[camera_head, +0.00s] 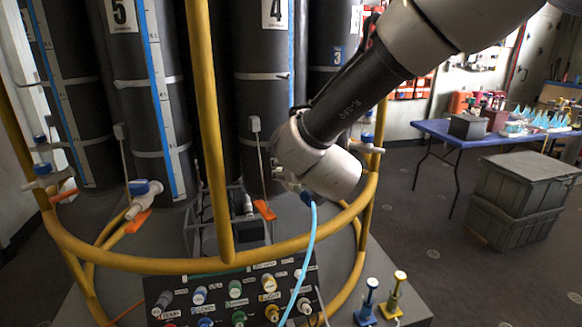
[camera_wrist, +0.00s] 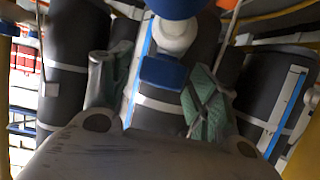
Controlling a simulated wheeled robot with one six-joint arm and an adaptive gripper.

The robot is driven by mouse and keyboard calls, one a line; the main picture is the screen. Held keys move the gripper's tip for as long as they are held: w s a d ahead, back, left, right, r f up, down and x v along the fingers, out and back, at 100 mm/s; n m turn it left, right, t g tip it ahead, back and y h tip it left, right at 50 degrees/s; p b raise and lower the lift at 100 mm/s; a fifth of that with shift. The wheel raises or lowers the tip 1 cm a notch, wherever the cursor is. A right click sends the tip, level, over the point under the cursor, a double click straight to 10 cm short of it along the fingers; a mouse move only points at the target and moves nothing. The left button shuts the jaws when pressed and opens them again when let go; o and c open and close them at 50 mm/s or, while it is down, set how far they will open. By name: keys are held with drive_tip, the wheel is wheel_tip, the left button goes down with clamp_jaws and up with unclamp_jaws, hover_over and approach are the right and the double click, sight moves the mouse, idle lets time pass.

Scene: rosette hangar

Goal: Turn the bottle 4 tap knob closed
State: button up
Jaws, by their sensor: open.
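Bottle 4 (camera_head: 262,110) is a dark cylinder with a "4" label, standing behind the yellow rail. In the wrist view, a blue knob (camera_wrist: 163,71) with a white valve body (camera_wrist: 174,36) shows between the two fingers of my gripper (camera_wrist: 156,84). The fingers are open, one on each side of the knob, with a visible gap to the left one. I cannot tell whether the right one touches it. In the head view my wrist hides most of the gripper and the tap; only a small blue bit (camera_head: 306,198) shows below it.
The yellow rail (camera_head: 150,265) curves around the bottles, with an upright bar left of my arm. A light blue hose (camera_head: 308,250) hangs over the control panel (camera_head: 235,295). Another blue tap (camera_head: 140,187) sits left. A blue table (camera_head: 470,133) and grey crates (camera_head: 520,195) stand right.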

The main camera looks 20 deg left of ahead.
drive_tip(key=v, duration=1.2)
drive_tip(key=s+f+n+g, duration=0.2)
drive_tip(key=s+f+g, duration=0.4)
drive_tip(key=s+g, duration=0.3)
drive_tip(key=s+d+r+m+h, duration=0.1)
drive_tip(key=d+r+m+h, duration=0.1)
drive_tip(key=d, duration=1.5)
drive_tip(key=s+d+r+m+t+h, duration=0.1)
drive_tip(key=d+r+m+h, duration=0.2)
drive_tip(key=d, duration=1.3)
drive_tip(key=s+d+r+m+t+h, duration=0.1)
drive_tip(key=s+d+r+m+h, duration=0.1)
drive_tip(key=d, duration=1.5)
drive_tip(key=shift+d+r+m+h, duration=0.3)
drive_tip(key=shift+d+m, duration=0.1)
drive_tip(key=shift+m, duration=0.5)
